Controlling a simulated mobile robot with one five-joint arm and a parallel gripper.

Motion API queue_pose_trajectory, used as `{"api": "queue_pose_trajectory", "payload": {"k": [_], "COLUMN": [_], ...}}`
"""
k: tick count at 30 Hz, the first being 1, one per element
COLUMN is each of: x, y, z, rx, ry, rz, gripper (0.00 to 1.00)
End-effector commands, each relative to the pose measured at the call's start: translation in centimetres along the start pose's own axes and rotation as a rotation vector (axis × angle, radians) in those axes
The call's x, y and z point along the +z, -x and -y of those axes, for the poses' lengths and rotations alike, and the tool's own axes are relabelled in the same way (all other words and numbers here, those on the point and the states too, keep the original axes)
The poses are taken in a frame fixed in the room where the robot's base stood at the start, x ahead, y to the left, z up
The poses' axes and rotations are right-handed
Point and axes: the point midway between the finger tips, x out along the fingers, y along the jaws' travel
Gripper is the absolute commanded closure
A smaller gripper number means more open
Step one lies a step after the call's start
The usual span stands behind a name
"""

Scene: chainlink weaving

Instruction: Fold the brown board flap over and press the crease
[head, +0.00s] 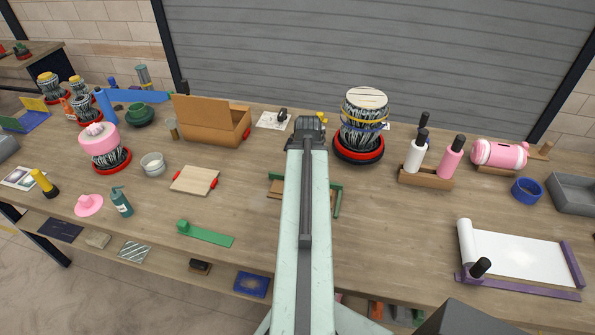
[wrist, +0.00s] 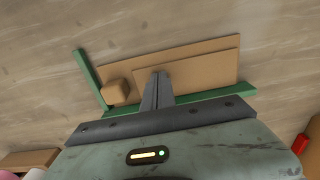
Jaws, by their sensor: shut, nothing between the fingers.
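The brown board (wrist: 150,58) lies flat in a green corner jig (wrist: 91,78) in the wrist view. A second brown layer (wrist: 205,68) lies over part of it, looking like the flap; I cannot tell if it is pressed flat. A small brown block (wrist: 117,92) sits at the board's left end. My gripper (wrist: 158,75) is shut and empty, its tips over the upper layer; whether they touch it is unclear. In the head view my arm hides most of the board (head: 274,189) and the fingertips; the green jig (head: 338,198) shows on the right.
An open brown box (head: 205,125) and a drum with a red base (head: 362,125) stand behind. A light board with red clips (head: 195,180) and a green strip (head: 208,236) lie left. A paper roll (head: 520,255) lies right. Bare tabletop shows right of the jig.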

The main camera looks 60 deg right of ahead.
Motion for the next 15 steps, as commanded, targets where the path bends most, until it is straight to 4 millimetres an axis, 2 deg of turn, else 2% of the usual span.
{"api": "queue_pose_trajectory", "payload": {"k": [5,15], "x": [0.0,0.0], "y": [0.2,4.0], "z": [0.0,0.0], "rx": [0.000,0.000], "ry": [0.000,-0.001], "rz": [0.001,0.000], "gripper": [1.00,1.00]}}
